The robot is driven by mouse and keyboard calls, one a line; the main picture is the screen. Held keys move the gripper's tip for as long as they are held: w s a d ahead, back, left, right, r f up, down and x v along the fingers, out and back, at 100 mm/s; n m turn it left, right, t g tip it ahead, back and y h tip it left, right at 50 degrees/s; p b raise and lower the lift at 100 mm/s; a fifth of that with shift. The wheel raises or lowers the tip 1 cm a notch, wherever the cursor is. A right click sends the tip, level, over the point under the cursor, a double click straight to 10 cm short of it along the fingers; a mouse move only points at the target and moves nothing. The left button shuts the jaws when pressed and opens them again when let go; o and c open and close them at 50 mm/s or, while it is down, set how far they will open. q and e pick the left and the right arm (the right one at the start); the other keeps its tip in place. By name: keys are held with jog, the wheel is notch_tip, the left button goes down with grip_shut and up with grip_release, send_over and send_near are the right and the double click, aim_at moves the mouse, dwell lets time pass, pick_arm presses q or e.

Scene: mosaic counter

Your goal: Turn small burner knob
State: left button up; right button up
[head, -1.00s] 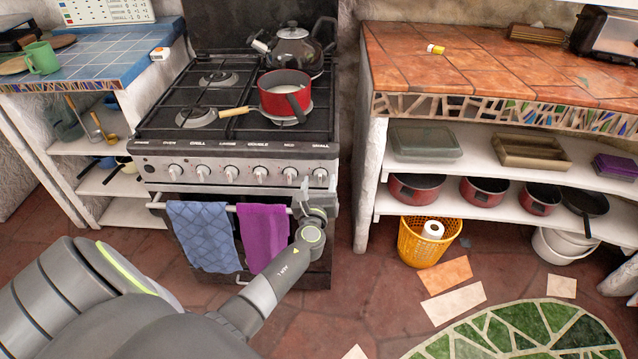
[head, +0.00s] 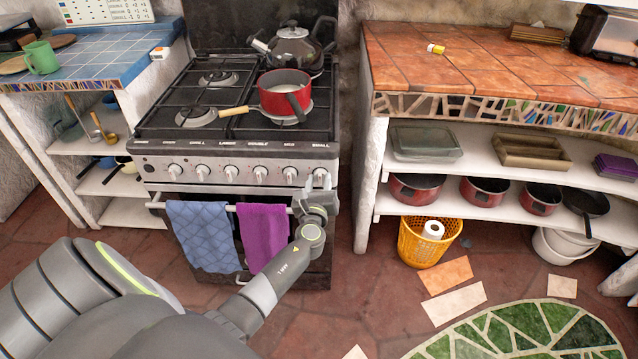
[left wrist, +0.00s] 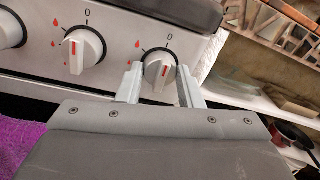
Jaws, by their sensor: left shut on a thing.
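The small burner knob (head: 319,174) is the rightmost white knob on the stove's front panel, below the label SMALL. It also shows in the left wrist view (left wrist: 160,74), with a red mark on its face and a 0 printed above it. My left gripper (head: 318,184) is at this knob. In the left wrist view the gripper's two fingers (left wrist: 160,84) stand on either side of the knob, shut on it. The fingers partly hide the knob in the head view. My right gripper is not in view.
The neighbouring knob (left wrist: 83,48) is close on the left. The oven handle (head: 185,206) with a blue towel (head: 203,236) and a purple towel (head: 263,237) lies below the panel. A red pot (head: 284,92) and a kettle (head: 292,47) stand on the stove.

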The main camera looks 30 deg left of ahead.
pick_arm(q)
jog(key=shift+f+n+b, duration=0.2)
jog(key=shift+n+b, duration=0.7)
jog(key=n+b, duration=0.2)
jog(key=shift+n, duration=0.3)
jog(key=shift+n+b, duration=0.7)
jog(key=shift+b, duration=0.05)
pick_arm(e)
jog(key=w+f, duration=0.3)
pick_arm(q)
jog(key=n+b, duration=0.4)
jog(key=n, duration=0.1)
jog(key=shift+y, duration=0.3)
jog(key=shift+n+b, duration=0.3)
jog(key=shift+n, duration=0.3)
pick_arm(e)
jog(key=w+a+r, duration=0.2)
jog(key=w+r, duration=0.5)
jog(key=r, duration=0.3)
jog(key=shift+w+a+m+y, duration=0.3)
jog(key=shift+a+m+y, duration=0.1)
pick_arm(q)
jog(key=o, duration=1)
jog(key=shift+r, duration=0.1)
